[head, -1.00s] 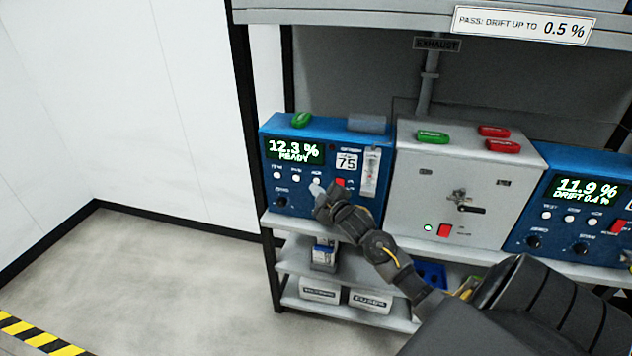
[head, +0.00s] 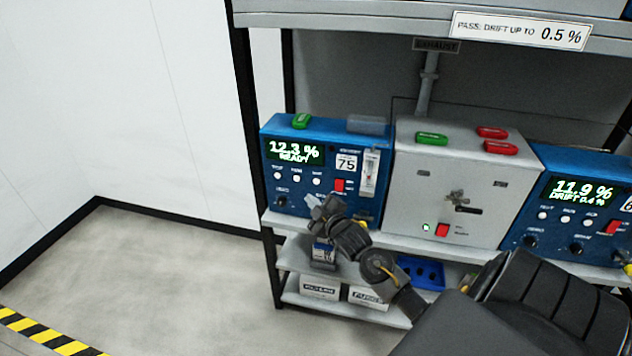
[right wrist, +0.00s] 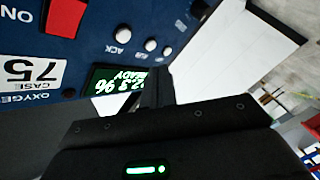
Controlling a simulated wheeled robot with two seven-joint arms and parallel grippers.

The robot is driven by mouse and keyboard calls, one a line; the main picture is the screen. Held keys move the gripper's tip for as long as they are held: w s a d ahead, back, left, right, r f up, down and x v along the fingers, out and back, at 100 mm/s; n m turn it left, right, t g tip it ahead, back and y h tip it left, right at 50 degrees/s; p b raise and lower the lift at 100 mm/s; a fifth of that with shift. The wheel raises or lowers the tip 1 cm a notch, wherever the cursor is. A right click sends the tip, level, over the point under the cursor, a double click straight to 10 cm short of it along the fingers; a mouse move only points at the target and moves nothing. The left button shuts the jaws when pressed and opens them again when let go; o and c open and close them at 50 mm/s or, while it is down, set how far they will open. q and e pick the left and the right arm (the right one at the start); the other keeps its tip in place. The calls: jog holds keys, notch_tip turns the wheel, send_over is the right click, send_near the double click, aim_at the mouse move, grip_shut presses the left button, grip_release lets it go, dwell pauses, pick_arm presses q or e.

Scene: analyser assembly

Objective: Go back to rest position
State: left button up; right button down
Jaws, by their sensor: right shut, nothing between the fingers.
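My right gripper (head: 318,203) is shut and empty in the head view, just in front of the lower part of the left blue analyser (head: 330,150). That analyser's display (head: 296,152) reads 12.3 % READY, and a label on it reads 75. The right wrist view shows the analyser's front (right wrist: 80,40) turned over and close, with its red switch, white buttons and part of the display. The dark gripper body (right wrist: 160,140) fills the lower part of that view. My left gripper is not in view.
A grey cabinet (head: 455,180) with a black handle stands beside the analyser. Another blue analyser (head: 570,195) at the right reads 11.9 % DRIFT 0.4 %. Lower shelves hold a blue tray (head: 425,272) and labelled boxes (head: 318,289). The floor at left (head: 150,260) is clear.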

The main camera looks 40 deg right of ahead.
dwell(0.8)
notch_tip(320, 180, down, 19)
jog(key=s+m+g, duration=0.3)
jog(key=g, duration=0.1)
jog(key=s+a+f+m+g+y, duration=0.1)
jog(key=s+f+g, duration=0.1)
jog(key=s+f, duration=0.5)
jog(key=s+a+f+m+g, duration=0.1)
jog(key=s+a+f+g, duration=0.15)
jog(key=f, duration=0.75)
jog(key=s+a+f+g+y, duration=0.1)
jog(key=s+a+f+g, duration=0.3)
jog(key=s+f, duration=1.05)
jog(key=s+a+f+g, duration=0.1)
jog(key=s+a, duration=0.2)
jog(key=s, duration=0.5)
jog(key=s+a+f+g, duration=0.1)
jog(key=s+a+f, duration=0.1)
jog(key=s, duration=0.6)
jog(key=s+a+f+g+y, duration=0.1)
jog(key=s+a, duration=0.3)
jog(key=s, duration=0.4)
jog(key=shift+a+f, duration=0.4)
jog(key=shift+f, duration=0.15)
jog(key=shift+s+g, duration=0.1)
jog(key=shift+g, duration=0.15)
